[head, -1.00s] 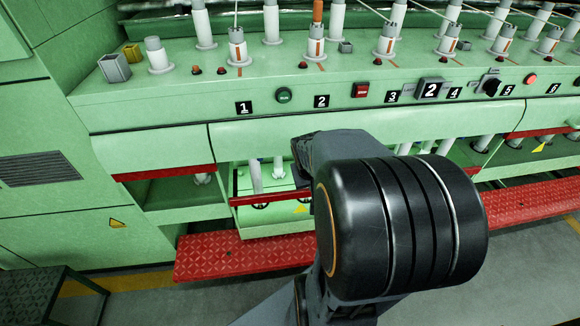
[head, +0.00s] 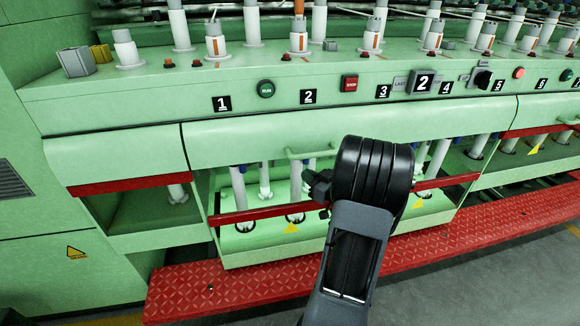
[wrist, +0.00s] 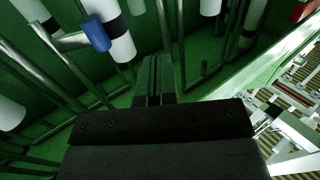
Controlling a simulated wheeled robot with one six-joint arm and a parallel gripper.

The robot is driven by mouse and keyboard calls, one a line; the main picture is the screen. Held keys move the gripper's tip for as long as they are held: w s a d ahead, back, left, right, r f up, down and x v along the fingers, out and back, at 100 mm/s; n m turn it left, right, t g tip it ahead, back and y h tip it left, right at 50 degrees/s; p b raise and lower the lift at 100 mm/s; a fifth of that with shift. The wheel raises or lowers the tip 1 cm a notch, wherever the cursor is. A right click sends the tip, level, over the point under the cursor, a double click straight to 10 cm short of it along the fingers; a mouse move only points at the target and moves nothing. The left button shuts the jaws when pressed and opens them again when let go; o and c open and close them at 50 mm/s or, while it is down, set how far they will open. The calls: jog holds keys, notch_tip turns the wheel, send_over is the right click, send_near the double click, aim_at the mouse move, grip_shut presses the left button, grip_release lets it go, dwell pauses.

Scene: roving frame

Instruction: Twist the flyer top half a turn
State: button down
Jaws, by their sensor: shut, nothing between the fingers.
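Several white flyer tops with grey collars, one of them a flyer top (head: 215,45) above label 1, stand upright along the green machine rail in the head view. I cannot tell which one the task means. In the wrist view my gripper (wrist: 155,68) is shut and empty, inside a dark green space. A white cylinder with a black band (wrist: 118,38) is ahead on the left, apart from the fingers, with a blue piece (wrist: 95,34) beside it. In the head view my arm largely hides the gripper, below the rail at the lower opening.
Metal rods (wrist: 165,30) run close to the fingers. White tubes (head: 264,180) stand in the opening, behind a red bar (head: 260,214). A green handle (head: 300,153) crosses the panel above. A red tread step (head: 235,283) runs along the machine's foot, with open floor in front.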

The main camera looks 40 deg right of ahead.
jog(key=w+a+b, duration=0.2)
jog(key=w+b, duration=0.1)
jog(key=w, duration=1)
jog(key=shift+w+b, duration=0.2)
jog(key=shift+b, duration=0.1)
jog(key=shift+w+d, duration=0.1)
